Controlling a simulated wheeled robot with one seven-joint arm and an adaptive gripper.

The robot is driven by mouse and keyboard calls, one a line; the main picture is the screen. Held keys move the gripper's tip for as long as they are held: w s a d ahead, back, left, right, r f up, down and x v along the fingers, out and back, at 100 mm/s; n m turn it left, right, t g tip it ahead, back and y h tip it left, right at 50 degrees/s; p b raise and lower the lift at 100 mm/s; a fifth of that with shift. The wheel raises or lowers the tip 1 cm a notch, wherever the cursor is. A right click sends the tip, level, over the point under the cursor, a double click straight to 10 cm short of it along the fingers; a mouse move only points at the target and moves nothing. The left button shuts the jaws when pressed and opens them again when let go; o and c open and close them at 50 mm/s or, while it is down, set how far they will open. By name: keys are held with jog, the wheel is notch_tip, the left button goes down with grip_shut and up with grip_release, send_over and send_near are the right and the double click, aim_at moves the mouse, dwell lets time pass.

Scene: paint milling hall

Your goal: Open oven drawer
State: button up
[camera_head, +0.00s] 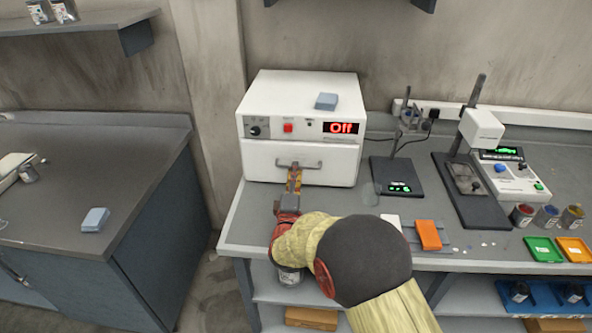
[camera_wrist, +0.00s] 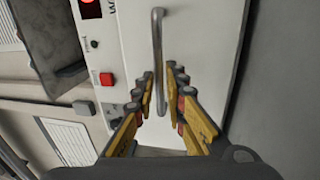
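The white oven (camera_head: 282,92) stands on the bench, with a red "Off" display on its upper front. Its drawer (camera_head: 340,170) is the lower white panel and looks flush with the body. A grey bar handle (camera_head: 313,165) crosses the drawer front. My gripper (camera_head: 294,170) is at the handle, left of its middle. In the wrist view the handle (camera_wrist: 158,45) runs upright between the fingertips of my gripper (camera_wrist: 160,78). The fingers are apart, with a narrow gap beside the bar. Contact with the handle cannot be told.
A blue-grey block (camera_head: 326,101) lies on top of the oven. A dark stand with a green display (camera_head: 398,176) is right of it. An orange block (camera_head: 429,235) and paint jars (camera_head: 547,216) are farther right. A concrete pillar (camera_head: 212,80) is behind left.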

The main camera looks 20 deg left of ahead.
jog(key=shift+x, duration=0.95)
grip_shut()
jog(key=shift+s, duration=0.1)
jog(key=r+p+v, duration=0.2)
jog(key=v, duration=0.9)
jog(key=r+p+v, duration=0.2)
jog(key=p+v, duration=0.1)
jog(key=v, duration=0.8)
jog(key=shift+v, duration=0.75)
jog(key=shift+d+r, duration=0.1)
jog(key=shift+r, duration=0.05)
grip_release()
